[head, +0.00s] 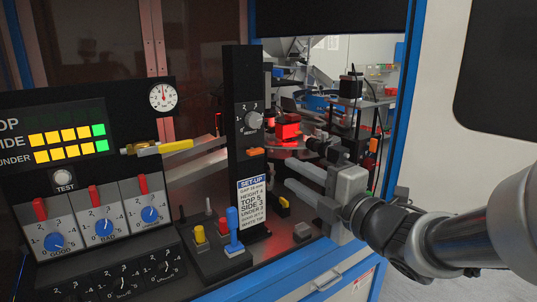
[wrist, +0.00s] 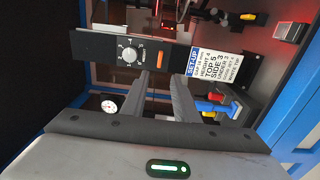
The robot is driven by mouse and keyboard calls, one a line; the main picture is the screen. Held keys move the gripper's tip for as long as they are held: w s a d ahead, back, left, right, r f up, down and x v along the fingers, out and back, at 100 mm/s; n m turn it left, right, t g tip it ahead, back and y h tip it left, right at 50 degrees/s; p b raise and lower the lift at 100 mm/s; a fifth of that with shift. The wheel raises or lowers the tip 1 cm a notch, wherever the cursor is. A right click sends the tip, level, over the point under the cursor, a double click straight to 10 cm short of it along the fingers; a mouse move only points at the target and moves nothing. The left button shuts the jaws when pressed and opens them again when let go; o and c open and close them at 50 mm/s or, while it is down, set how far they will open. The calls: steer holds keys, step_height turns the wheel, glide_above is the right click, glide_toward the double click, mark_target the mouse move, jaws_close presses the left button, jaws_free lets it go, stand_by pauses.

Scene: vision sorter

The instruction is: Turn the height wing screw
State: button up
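A black upright post (head: 243,75) carries a round grey knob (head: 253,120) with a numbered scale; this looks like the height wing screw. An orange piece (head: 255,151) sits just below it on the post. In the wrist view the post lies sideways, with the knob (wrist: 130,54) at left of centre and the orange piece (wrist: 159,59) beside it. My gripper (head: 288,172) is open and empty, right of the post and lower than the knob. In the wrist view my gripper's two fingers (wrist: 158,76) point toward the post with a gap between them. Contact is not visible.
A set-up card (head: 252,198) is on the lower post. A panel with red levers and blue dials (head: 104,228) stands at left. A yellow-tipped arm (head: 160,147) reaches toward the post. A blue lever (head: 233,228) stands below. A blue frame edge (head: 397,115) is at right.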

mark_target(258, 153)
steer(key=x, duration=1.4)
steer(key=shift+w+a, duration=0.1)
jaws_close()
